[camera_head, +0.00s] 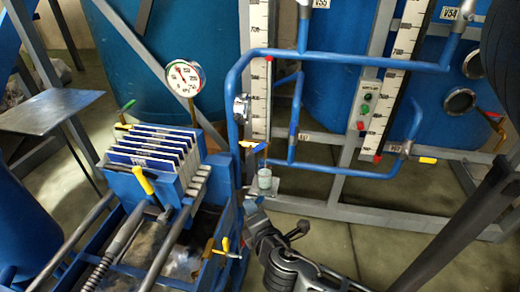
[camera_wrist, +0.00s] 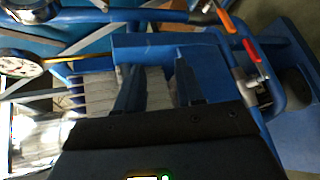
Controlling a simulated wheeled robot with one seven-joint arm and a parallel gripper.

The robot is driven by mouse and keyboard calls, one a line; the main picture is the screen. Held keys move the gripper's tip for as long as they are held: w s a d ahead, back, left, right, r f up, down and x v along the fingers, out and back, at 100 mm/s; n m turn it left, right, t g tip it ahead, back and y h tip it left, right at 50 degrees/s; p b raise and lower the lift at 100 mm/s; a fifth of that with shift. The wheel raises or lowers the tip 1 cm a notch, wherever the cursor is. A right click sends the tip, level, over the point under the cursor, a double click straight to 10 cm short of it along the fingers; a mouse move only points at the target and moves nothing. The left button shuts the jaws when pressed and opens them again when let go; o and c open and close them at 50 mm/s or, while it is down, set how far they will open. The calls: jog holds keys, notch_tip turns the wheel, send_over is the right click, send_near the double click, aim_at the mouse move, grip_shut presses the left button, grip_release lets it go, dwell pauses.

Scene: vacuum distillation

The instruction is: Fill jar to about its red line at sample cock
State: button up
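The jar (camera_head: 264,180) is a small, pale, see-through cup standing upright on a small grey ledge beside the blue pipe. A cock with a yellow handle (camera_head: 249,144) is just above it. The jar's red line and fill level are too small to tell. My gripper (camera_head: 249,206) is just below and left of the jar, apart from it as far as I can see. In the wrist view, my gripper (camera_wrist: 157,82) has its two dark fingers apart with nothing seen between them. I cannot make out the jar in the wrist view.
A blue filter press with pale plates (camera_head: 155,155) and a dial gauge (camera_head: 185,78) stand left. Blue pipes and tall scales (camera_head: 395,75) stand behind. Another yellow-handled valve (camera_head: 224,246) is low beside my gripper. Orange (camera_wrist: 225,18) and red (camera_wrist: 252,50) handles show in the wrist view.

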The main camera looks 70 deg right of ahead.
jog(key=s+a+r+m+t+y, duration=0.25)
jog(key=s+a+m+y, duration=0.3)
jog(key=a, duration=0.35)
jog(key=s+a+r+m+t+y, duration=0.2)
jog(key=s+a+r+m+y, duration=0.15)
jog(key=s+a, duration=0.4)
jog(key=w+d+f+m+g+p, duration=0.1)
jog(key=w+d+f+m+g, duration=0.2)
jog(key=w+f+m, duration=0.5)
jog(key=w+d+f+n+t+y, duration=0.1)
jog(key=w+d+f, duration=0.2)
jog(key=d, duration=0.2)
jog(key=w+d+f+n+y, duration=0.1)
jog(key=w+d+f+n, duration=0.1)
jog(key=d, duration=0.2)
jog(key=n+t+y+p, duration=0.25)
jog(key=n+t, duration=0.25)
jog(key=t, duration=0.3)
send_near(259, 146)
jog(key=shift+g+h, duration=0.25)
jog(key=shift+h, duration=0.2)
jog(key=shift+w+a+p, duration=0.15)
jog(key=shift+w+p, duration=0.1)
jog(key=shift+w, duration=2.25)
jog(key=shift+w+a+p, duration=0.15)
jog(key=shift+w+p, duration=0.05)
jog(key=shift+w, duration=2.3)
